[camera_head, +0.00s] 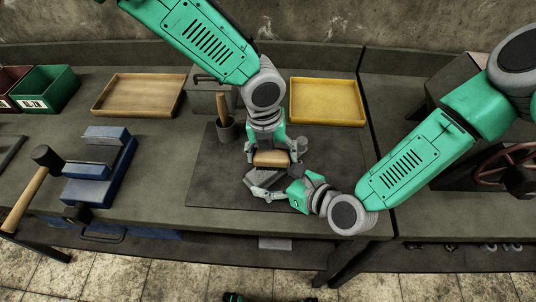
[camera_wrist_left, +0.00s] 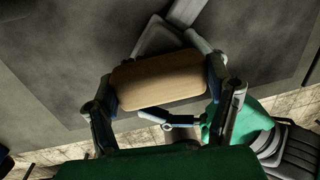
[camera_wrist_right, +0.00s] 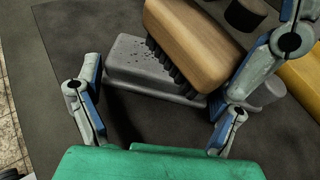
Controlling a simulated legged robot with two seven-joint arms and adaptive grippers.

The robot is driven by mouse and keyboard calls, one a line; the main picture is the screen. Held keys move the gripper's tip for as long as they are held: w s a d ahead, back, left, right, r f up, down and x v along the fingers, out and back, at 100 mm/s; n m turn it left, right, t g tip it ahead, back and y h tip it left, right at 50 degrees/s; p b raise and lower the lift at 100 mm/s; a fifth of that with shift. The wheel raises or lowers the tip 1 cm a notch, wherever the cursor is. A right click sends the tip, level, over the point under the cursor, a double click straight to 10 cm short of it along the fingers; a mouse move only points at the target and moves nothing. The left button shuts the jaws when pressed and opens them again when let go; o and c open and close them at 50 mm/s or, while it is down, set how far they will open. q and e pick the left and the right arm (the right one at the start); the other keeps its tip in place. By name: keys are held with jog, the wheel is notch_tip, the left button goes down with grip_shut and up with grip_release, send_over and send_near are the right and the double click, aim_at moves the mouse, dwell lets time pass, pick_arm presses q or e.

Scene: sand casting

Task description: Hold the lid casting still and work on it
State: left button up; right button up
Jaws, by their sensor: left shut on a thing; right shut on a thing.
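The lid casting (camera_head: 262,180) is a grey metal block low over the dark mat, and it also shows in the right wrist view (camera_wrist_right: 140,68). My right gripper (camera_head: 276,192) is shut on it from the front; its fingers stand at the casting's two ends in the right wrist view (camera_wrist_right: 155,90). My left gripper (camera_head: 272,152) is shut on a wooden brush (camera_wrist_left: 160,80) with dark bristles. The brush (camera_wrist_right: 200,40) is above the casting's far right part, bristles facing it. I cannot tell whether the bristles touch it. The grippers partly hide the casting in the head view.
The dark mat (camera_head: 210,180) lies under the work. A wooden tray (camera_head: 138,95) and yellow tray (camera_head: 327,101) are at the back. A blue vise (camera_head: 98,170) and hammer (camera_head: 30,190) are at left.

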pick_arm(q)
jog(key=shift+w+d, duration=0.1)
jog(key=shift+d, duration=0.1)
pick_arm(e)
jog(key=shift+o, duration=0.2)
jog(key=shift+s+a, duration=0.15)
jog(key=shift+a, duration=0.05)
pick_arm(q)
jog(key=shift+w+d+r, duration=0.1)
jog(key=shift+w+r, duration=0.05)
jog(key=shift+r, duration=0.3)
notch_tip(320, 180, up, 4)
jog(key=shift+r, duration=0.1)
jog(key=shift+c, duration=1.2)
pick_arm(e)
jog(key=shift+d, duration=0.2)
jog(key=shift+c, duration=0.2)
pick_arm(q)
jog(key=shift+r, duration=0.45)
jog(key=shift+r, duration=1.5)
